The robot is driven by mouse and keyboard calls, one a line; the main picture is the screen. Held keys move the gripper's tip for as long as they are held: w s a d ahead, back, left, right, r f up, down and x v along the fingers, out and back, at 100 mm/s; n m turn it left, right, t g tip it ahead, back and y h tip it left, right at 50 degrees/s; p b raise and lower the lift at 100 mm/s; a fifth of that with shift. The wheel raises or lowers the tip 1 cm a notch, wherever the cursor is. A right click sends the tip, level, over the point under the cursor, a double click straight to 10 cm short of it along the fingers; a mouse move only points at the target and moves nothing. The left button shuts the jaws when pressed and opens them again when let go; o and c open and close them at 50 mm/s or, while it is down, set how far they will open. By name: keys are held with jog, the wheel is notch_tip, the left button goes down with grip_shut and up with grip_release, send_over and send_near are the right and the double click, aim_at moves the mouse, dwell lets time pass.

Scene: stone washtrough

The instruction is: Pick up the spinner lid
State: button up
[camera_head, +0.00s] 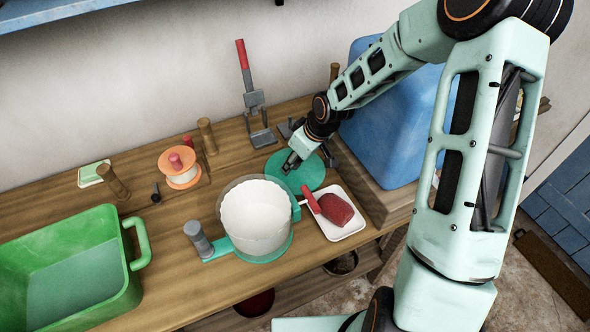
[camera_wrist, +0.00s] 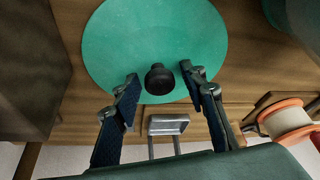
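The spinner lid (camera_head: 312,176) is a flat green disc lying on the wooden bench behind the white bowl. In the wrist view the lid (camera_wrist: 150,35) fills the upper middle, and its black round knob (camera_wrist: 159,82) stands near the disc's lower edge in the picture. My gripper (camera_head: 291,163) is over the lid, pointing down. In the wrist view my gripper (camera_wrist: 161,77) is open, with one finger on each side of the knob. In the head view the gripper hides the knob.
A white bowl (camera_head: 255,212) in a clear-and-green spinner stands in front of the lid. A white tray (camera_head: 345,228) with a red item is close at the right. A blue box (camera_head: 385,125) stands behind right. A metal clamp-like tool (camera_head: 258,125) and spool (camera_head: 180,168) are left.

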grip_shut()
